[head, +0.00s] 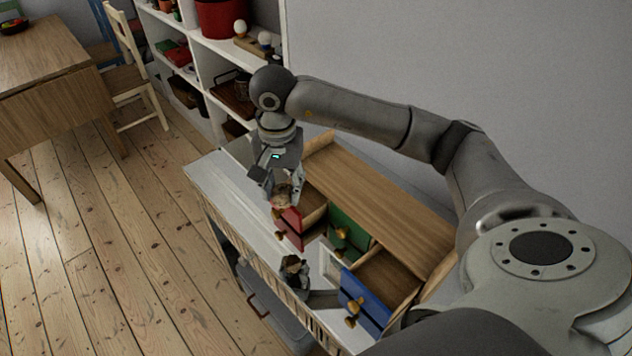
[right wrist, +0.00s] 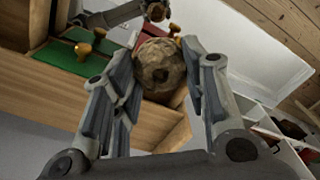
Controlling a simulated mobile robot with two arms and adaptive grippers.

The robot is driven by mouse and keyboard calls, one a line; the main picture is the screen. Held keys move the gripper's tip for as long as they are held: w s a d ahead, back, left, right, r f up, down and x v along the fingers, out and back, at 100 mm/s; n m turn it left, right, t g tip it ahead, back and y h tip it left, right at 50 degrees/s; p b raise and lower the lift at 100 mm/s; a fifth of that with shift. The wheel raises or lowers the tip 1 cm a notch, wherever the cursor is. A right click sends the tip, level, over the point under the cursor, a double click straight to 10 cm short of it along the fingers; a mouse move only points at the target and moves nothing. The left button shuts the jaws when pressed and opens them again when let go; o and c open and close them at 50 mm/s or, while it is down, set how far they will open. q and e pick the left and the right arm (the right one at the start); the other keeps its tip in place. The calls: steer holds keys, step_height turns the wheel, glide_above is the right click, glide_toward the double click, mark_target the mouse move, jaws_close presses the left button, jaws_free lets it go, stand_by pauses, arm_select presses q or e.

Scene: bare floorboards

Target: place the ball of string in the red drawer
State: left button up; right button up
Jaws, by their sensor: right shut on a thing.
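The ball of string (head: 283,200) is a brownish round ball. My right gripper (head: 284,188) is shut on it, near the upper left end of the red drawer (head: 291,222). The red drawer is pulled open, and part of its wooden inside shows. In the right wrist view, the ball (right wrist: 160,66) sits between the two fingers (right wrist: 160,85) and hides part of the drawers behind it. My left gripper (head: 294,270) is low in front of the drawers, beside a small brown and dark shape; its fingers are unclear.
A green drawer (head: 347,235) and an open blue drawer (head: 363,300) belong to the same wooden drawer unit (head: 375,192), on a white tabletop (head: 228,188). A white shelf (head: 207,62) stands behind. A chair (head: 130,80) and wooden table (head: 45,70) are at the left.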

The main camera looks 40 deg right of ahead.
steer(key=w+d+m, duration=0.4)
steer(key=d+m, duration=0.1)
steer(key=m+p, duration=0.1)
steer(key=p, duration=0.1)
glide_above(298, 208)
step_height(298, 208, down, 7)
steer(key=shift+r, duration=0.1)
steer(key=shift+f, duration=0.3)
step_height(298, 208, down, 4)
steer(key=shift+r+p, duration=0.2)
steer(key=shift+p, duration=0.15)
arm_select(q)
steer(key=shift+w+a+r, duration=0.2)
steer(key=shift+a+r, duration=0.15)
steer(key=shift+r, duration=0.3)
steer(key=shift+w+a+r, duration=0.15)
steer(key=shift+a+r, duration=0.2)
steer(key=shift+r, duration=0.25)
arm_select(e)
steer(key=shift+f+b, duration=0.2)
steer(key=shift+b, duration=0.15)
steer(key=o, duration=1)
arm_select(q)
steer(key=shift+w+a+f, duration=0.1)
steer(key=shift+a+f, duration=0.05)
